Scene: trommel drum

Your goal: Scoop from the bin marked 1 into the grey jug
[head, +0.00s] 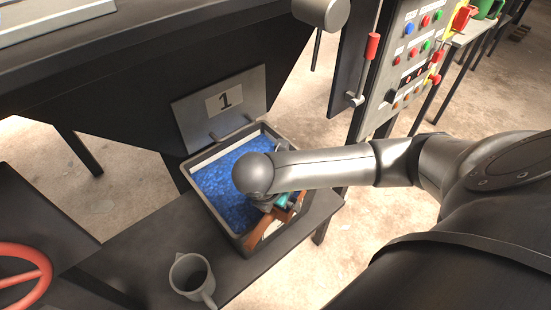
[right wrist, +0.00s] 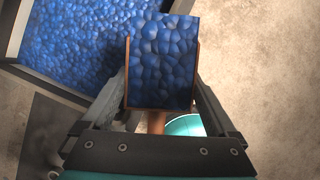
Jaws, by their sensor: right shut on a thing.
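The bin marked 1 (head: 207,197) is a grey open box holding blue granules, with a plate numbered 1 behind it. It shows in the right wrist view (right wrist: 52,86) at upper left. The grey jug (head: 177,273) stands upright on the dark shelf in front of the bin. My right gripper (head: 281,207) is over the bin's right front part, shut on an orange-brown scoop (head: 263,235). In the right wrist view, the scoop (right wrist: 196,75) is filled with blue granules. The bin's front right part is partly hidden by my arm. My left gripper is not in view.
A control panel (head: 412,62) with coloured buttons and a red-handled lever (head: 372,47) stands behind on the right. A red wheel (head: 20,280) is at the lower left. The dark shelf (head: 150,240) is bare left of the jug. A green jug (head: 487,9) stands far right.

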